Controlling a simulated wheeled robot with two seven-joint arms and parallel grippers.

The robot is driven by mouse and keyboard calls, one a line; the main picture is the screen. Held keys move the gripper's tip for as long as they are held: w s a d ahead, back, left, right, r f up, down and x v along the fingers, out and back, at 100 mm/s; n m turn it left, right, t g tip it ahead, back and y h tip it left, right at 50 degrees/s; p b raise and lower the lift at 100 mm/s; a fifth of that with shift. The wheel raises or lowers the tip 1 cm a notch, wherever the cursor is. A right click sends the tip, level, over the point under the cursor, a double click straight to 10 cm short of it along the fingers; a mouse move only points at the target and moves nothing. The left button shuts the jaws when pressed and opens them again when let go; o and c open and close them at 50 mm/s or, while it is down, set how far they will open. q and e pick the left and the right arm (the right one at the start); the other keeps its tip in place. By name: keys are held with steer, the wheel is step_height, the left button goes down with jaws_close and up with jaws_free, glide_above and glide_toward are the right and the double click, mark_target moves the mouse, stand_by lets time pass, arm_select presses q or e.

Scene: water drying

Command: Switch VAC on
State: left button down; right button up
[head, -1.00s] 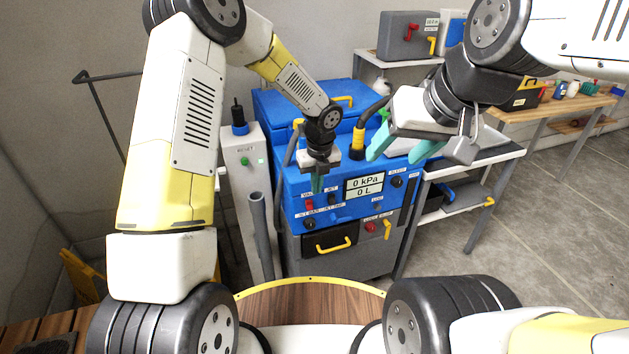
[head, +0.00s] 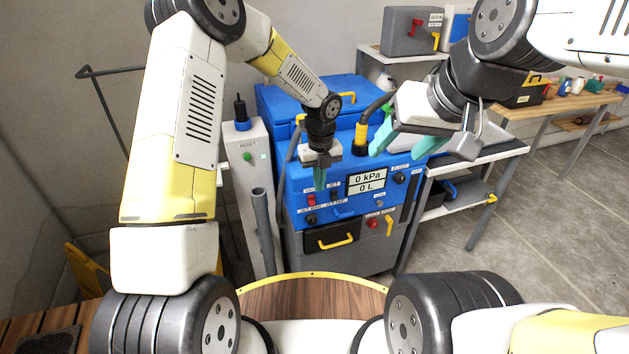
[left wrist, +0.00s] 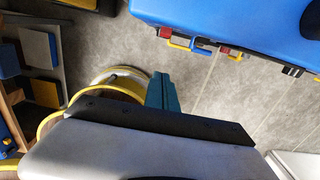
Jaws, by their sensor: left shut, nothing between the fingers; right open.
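The blue machine (head: 295,180) stands ahead with a front panel. The red VAC switch (head: 311,200) is at the panel's left, under its label; I cannot tell its position. My left gripper (head: 320,174) is shut and empty, pointing down in front of the panel, a little above and right of the switch. In the left wrist view its teal fingers (left wrist: 164,92) are together, apart from the blue machine (left wrist: 230,18) at the upper right. My right gripper (head: 401,147) is open and empty, in front of the machine's right side.
A display (head: 367,183) reads 0 kPa and 0 L. A second switch (head: 334,196) sits right of VAC. A grey post (head: 247,165) with a green button stands left. A side table (head: 480,155) stands right.

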mark_target(314, 199)
arm_select(q)
steer(key=shift+w+a+f, duration=0.2)
steer(key=shift+w+f, duration=0.5)
steer(key=shift+f, duration=1.1)
steer(key=shift+w+a+f, duration=0.25)
steer(key=shift+w+f, duration=0.4)
steer(key=shift+f, duration=1.2)
steer(key=shift+w+a+f, duration=0.2)
steer(key=shift+w+f, duration=0.5)
steer(key=shift+f, duration=1.1)
steer(key=shift+w+f+t, duration=0.15)
steer(key=shift+t, duration=0.35)
steer(key=shift+w+a, duration=0.1)
